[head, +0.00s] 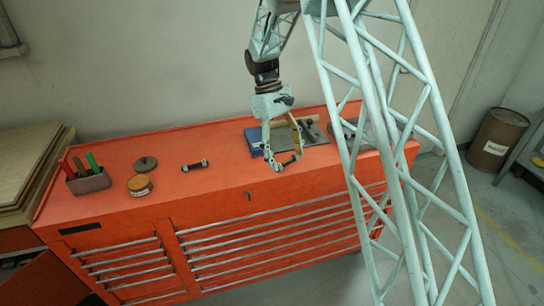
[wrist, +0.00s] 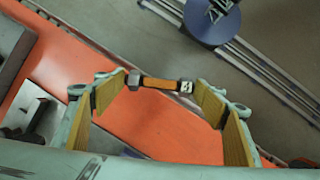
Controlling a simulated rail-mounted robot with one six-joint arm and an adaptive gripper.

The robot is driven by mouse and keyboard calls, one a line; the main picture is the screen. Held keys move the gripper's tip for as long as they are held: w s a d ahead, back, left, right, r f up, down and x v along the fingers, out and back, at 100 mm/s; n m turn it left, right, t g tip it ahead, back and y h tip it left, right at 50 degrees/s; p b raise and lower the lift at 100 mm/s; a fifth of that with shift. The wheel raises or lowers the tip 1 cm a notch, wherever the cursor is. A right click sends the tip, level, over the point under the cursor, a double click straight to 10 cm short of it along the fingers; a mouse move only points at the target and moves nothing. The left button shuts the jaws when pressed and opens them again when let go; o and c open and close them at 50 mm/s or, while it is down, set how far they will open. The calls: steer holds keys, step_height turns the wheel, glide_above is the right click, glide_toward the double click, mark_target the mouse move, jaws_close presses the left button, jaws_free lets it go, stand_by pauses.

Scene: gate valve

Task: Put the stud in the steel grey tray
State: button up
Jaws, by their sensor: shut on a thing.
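The stud (wrist: 160,84) is a short bar with an orange middle and dark nut-like ends. It spans between the fingertips of my gripper (wrist: 161,87) in the wrist view, gripped by its ends. In the head view my gripper (head: 285,163) is above the front right part of the red chest, and the stud (head: 290,160) shows small and dark there. A grey tray (head: 365,131) lies at the chest's right end, partly hidden behind my mast. Its grey edge seems to show at the left of the wrist view (wrist: 12,45).
The red chest top (head: 225,165) holds a similar dark bar (head: 195,165), a round tin (head: 139,186), a disc (head: 145,164) and a tool holder (head: 88,182). A blue item (head: 253,138) and a grey plate (head: 314,133) with dark parts lie behind my gripper.

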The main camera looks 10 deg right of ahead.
steer(key=shift+s+d+f+m+g+y+b, duration=0.15)
steer(key=shift+s+d+f+m+y+b, duration=0.3)
steer(key=shift+d+f+m+b, duration=0.65)
steer(key=shift+s+d+f+m+g+y+b, duration=0.2)
steer(key=shift+s+d+f+m+y+b, duration=0.2)
steer(key=shift+d+f+m+b, duration=0.65)
steer(key=shift+s+d+f+m+g+y+b, duration=0.15)
steer(key=shift+s+d+f+m+y+b, duration=0.35)
steer(key=shift+m+b, duration=0.95)
steer(key=shift+d+f, duration=0.1)
steer(key=shift+f, duration=0.05)
